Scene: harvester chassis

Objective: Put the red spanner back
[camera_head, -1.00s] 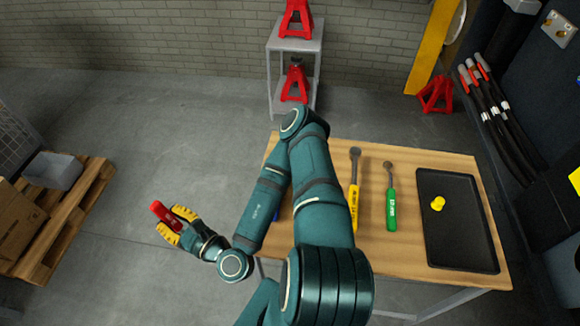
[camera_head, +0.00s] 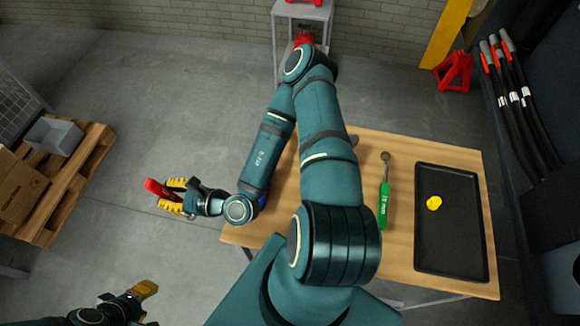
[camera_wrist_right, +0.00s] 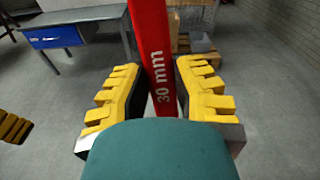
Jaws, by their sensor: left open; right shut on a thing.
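The red spanner (camera_head: 156,188) is held in my right gripper (camera_head: 173,196), left of the workbench and over the floor. In the right wrist view the red handle (camera_wrist_right: 156,45), marked "30 mm", stands upright between the yellow finger pads; its ends are out of view. My left gripper (camera_head: 147,303) is open and empty at the bottom left of the head view, below and apart from the spanner. Yellow pads at the left edge of the right wrist view appear to be its fingers (camera_wrist_right: 12,127).
The wooden workbench (camera_head: 455,170) carries a green-handled ratchet (camera_head: 384,195) and a black tray (camera_head: 460,245) with a yellow object (camera_head: 434,203). My right arm covers the bench's left part. A pallet (camera_head: 75,180) with boxes stands at left. Floor between is clear.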

